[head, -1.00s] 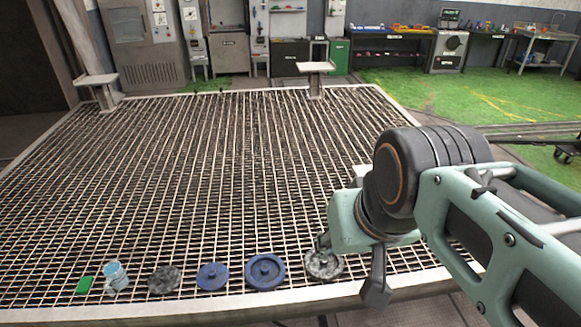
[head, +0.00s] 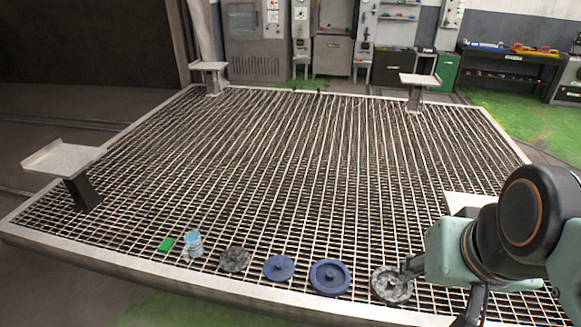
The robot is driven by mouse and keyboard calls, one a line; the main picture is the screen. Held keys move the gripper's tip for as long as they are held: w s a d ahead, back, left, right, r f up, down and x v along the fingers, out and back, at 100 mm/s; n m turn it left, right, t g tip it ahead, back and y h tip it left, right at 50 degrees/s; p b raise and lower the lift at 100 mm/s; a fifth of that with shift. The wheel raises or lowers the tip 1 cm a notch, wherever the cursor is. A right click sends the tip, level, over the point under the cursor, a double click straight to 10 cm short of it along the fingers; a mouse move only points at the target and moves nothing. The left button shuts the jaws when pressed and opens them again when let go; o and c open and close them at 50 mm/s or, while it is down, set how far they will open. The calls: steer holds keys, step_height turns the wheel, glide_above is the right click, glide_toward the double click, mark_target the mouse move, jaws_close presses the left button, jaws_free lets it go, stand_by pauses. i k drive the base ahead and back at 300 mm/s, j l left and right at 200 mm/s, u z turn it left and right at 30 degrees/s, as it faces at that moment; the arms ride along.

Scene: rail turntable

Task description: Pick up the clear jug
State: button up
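The clear jug (head: 193,244) is a small, light-blue see-through vessel near the front edge of the grated table (head: 130,271). It stands left of centre, between a green flat piece and a grey disc. My gripper (head: 432,292) is at the lower right, well to the right of the jug, near the rightmost grey disc. One finger shows beside that disc and another part runs down at the bottom edge. The fingers look spread apart, with nothing visible between them.
In the front row are a green piece (head: 166,244), a grey disc (head: 234,259), two blue discs (head: 279,267) (head: 330,276) and another grey disc (head: 391,284). Raised plates on posts stand at the left (head: 65,160) and back. The grating behind the row is clear.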

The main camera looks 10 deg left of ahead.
mark_target(192, 248)
steer(key=u, duration=1.5)
steer(key=z, duration=1.85)
steer(key=u, duration=1.85)
